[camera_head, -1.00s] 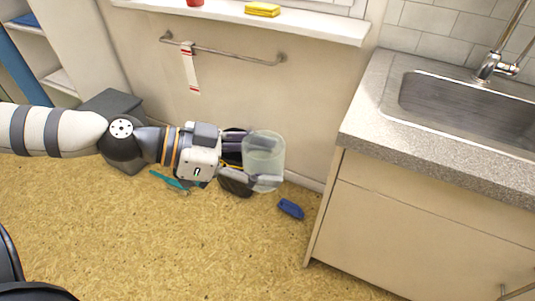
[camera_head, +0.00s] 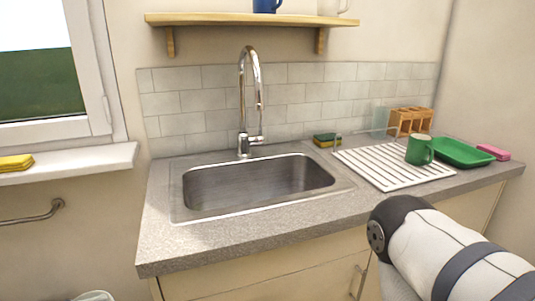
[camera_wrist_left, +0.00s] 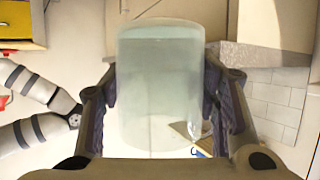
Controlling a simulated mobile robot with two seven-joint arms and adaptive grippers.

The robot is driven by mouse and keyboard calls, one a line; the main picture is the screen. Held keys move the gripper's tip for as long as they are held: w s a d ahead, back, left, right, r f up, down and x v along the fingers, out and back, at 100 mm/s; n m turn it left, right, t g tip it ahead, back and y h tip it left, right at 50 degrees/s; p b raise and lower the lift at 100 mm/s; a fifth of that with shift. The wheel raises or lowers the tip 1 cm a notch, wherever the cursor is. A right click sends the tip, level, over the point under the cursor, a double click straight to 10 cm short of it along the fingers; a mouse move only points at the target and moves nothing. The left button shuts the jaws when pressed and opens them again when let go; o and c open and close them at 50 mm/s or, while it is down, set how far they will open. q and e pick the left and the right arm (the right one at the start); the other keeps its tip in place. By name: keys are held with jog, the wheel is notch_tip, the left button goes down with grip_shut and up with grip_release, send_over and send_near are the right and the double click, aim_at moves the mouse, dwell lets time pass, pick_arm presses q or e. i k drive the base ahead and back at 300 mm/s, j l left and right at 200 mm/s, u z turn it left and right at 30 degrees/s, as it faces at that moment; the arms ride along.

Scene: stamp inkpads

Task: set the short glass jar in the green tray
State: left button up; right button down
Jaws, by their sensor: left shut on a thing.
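A clear, pale-green glass jar (camera_wrist_left: 160,85) fills the middle of the left wrist view. My left gripper (camera_wrist_left: 160,104) is shut on it, with one finger on each side. The curved rim at the bottom left of the head view (camera_head: 93,296) looks like the same jar; my left gripper itself is not seen there. The green tray (camera_head: 463,152) lies on the counter at the far right, right of the drying rack, and looks empty. My right arm enters the head view at the lower right; its gripper is out of view.
A green mug (camera_head: 419,150) stands at the white drying rack (camera_head: 375,168), close to the tray's left side. A wooden holder (camera_head: 411,121) stands behind, a pink block (camera_head: 493,152) to the right. The sink (camera_head: 258,185) and tall faucet (camera_head: 243,100) are left of the rack.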

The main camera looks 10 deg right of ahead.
aim_at(453, 155)
jog(key=l+z, duration=0.1)
jog(key=z, duration=0.3)
jog(key=i+z, duration=0.1)
jog(key=z, duration=0.3)
jog(key=i+z, duration=0.1)
jog(key=z, duration=0.25)
jog(key=i+l+z, duration=0.1)
jog(key=z, duration=0.3)
